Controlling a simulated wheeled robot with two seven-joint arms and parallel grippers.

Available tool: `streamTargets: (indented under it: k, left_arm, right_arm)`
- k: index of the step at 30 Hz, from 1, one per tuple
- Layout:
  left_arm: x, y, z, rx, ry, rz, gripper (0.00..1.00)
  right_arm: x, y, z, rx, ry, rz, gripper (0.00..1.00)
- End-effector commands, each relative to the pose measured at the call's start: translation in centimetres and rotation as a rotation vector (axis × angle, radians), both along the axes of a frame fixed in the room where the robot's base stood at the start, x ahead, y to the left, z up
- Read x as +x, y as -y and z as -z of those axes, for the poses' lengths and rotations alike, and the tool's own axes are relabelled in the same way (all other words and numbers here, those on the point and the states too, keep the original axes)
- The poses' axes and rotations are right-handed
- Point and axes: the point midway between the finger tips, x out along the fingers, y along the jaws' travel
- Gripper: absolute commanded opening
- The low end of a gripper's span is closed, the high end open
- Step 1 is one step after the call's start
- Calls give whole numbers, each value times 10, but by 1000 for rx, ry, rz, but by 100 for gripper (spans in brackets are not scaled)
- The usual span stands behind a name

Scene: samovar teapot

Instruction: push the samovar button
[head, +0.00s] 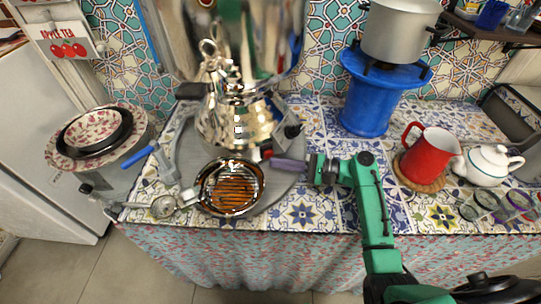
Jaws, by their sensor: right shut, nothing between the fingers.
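The samovar (240,128) is a shiny gold-silver vessel standing on a round grey tray (276,188) at the middle of the tiled counter. A black knob (292,131) sticks out on its right side. A small red piece (267,154) shows low at its front right; I cannot tell for sure whether it is the button. My right gripper (285,164) is shut and empty, just right of the red piece, pointing left. Whether its tip touches the samovar is unclear. My left gripper is not in view.
A round shiny bowl (230,187) sits in front of the samovar. To the right are a red mug (429,156), a white teapot (487,165) and a blue stand (371,104) with a pot (397,30). Stacked plates (62,158) stand at the left.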

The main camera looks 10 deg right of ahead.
Motion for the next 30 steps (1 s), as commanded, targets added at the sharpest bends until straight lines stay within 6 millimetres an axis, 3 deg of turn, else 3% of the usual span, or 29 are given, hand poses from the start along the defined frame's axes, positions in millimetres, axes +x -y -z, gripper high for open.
streamTargets:
  k: [8, 30]
  left_arm:
    - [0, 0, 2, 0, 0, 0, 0]
    - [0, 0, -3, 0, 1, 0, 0]
  right_arm:
    - [8, -3, 0, 0, 0, 0, 0]
    - [8, -3, -2, 0, -2, 1, 0]
